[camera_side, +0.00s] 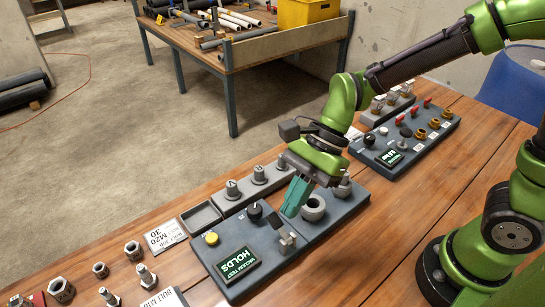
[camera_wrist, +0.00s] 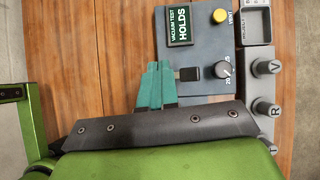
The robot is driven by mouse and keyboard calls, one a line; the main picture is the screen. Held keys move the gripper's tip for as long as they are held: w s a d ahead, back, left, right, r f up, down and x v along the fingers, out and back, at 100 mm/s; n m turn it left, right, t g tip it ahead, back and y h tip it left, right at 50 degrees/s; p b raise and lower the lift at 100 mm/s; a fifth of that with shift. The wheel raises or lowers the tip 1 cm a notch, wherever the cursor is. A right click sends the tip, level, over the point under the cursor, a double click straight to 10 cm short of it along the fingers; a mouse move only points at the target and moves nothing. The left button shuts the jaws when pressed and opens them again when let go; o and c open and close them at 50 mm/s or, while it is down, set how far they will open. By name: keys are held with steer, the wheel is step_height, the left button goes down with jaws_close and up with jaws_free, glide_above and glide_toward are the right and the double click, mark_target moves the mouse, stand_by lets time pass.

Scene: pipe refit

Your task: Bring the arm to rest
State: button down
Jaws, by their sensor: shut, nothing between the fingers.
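My gripper (camera_side: 295,195) shows in the side view with teal fingers pointing down, just above the dark grey test panel (camera_side: 219,261). The fingers are together with nothing between them. In the wrist view the teal fingertips (camera_wrist: 158,68) sit close together beside the panel's dark lever (camera_wrist: 188,74). I cannot tell whether they touch the panel. The panel has a display (camera_side: 238,264) reading "VACUUM TEST HOLDS", a yellow button (camera_side: 211,238) and a black knob (camera_side: 254,210). A grey ring fitting (camera_side: 314,207) stands on the panel section right of the fingers.
A grey rack with several knobbed plugs (camera_side: 258,174) and an empty tray (camera_side: 200,217) lies behind the panel. Nuts and bolts (camera_side: 62,290) lie at the left. A second panel (camera_side: 405,140) stands at the right. A workbench (camera_side: 270,50) with pipes is behind. Bare wood lies in front.

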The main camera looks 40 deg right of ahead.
steer(key=s+d+r+n+t+h, duration=0.1)
steer(key=d+r+n+t+h, duration=0.1)
steer(key=d+r+n, duration=0.3)
steer(key=s+d+r+n+t+h, duration=0.2)
steer(key=d+r+n+t, duration=0.3)
steer(key=d, duration=0.8)
steer(key=n+h, duration=0.1)
steer(key=n, duration=0.2)
steer(key=shift+s+d+t, duration=0.2)
steer(key=shift+s+t, duration=0.1)
